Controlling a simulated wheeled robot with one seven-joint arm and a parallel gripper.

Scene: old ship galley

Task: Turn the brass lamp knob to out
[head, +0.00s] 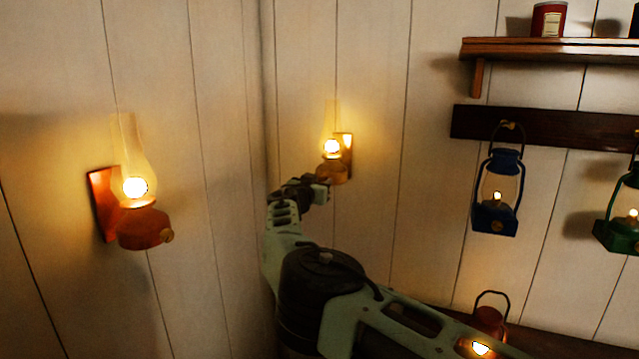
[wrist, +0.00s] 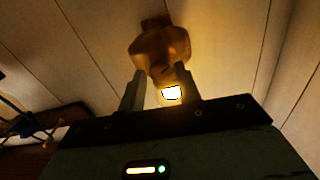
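The brass lamp (head: 331,172) hangs on the wall just right of the corner, with a glass chimney and a bright flame. My gripper (head: 318,184) is at the front of its lower body in the head view. In the wrist view the brass lamp (wrist: 160,45) appears upside down, with its glowing flame near the right finger. My gripper (wrist: 158,72) has its two fingers apart there, one on each side of the lamp's lower front. The knob is too small and dark to make out, and I cannot tell whether a finger touches it.
A second lit wall lamp with a copper-red body (head: 143,229) hangs at the left. A blue lantern (head: 494,218) and a green lantern (head: 620,237) hang from a dark rail (head: 480,123) at the right. A shelf (head: 550,46) above holds a red tin (head: 548,20).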

